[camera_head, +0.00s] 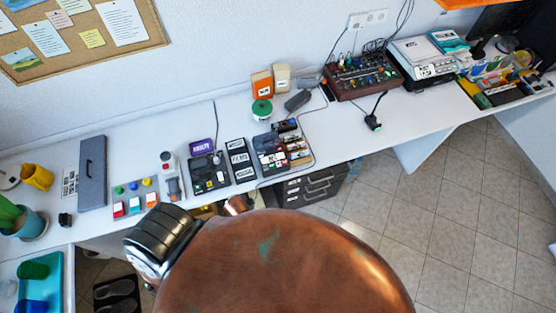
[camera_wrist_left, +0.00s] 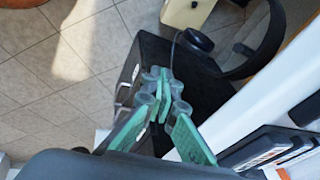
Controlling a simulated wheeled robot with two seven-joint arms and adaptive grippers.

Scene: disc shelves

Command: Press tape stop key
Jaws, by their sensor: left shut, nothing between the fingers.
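No key marked as a tape stop key can be read in either view. Several dark devices with small keys lie on the white desk in the head view, including a black one (camera_head: 209,174) and another (camera_head: 270,154) to its right. Black labelled cases (camera_head: 240,162) lie between them. My left gripper (camera_wrist_left: 160,76), with green finger pads, is shut and empty in the left wrist view. It is apart from the desk items, beside the desk edge over the floor. Dark labelled items (camera_wrist_left: 268,150) show at lower right there. My right gripper is not in view.
A panel with coloured buttons (camera_head: 133,199) lies left of the devices. A mixer (camera_head: 363,74) and a printer (camera_head: 423,61) stand farther right. A black drawer unit (camera_head: 312,184) is under the desk. Desk space (camera_head: 420,108) before the printer is clear.

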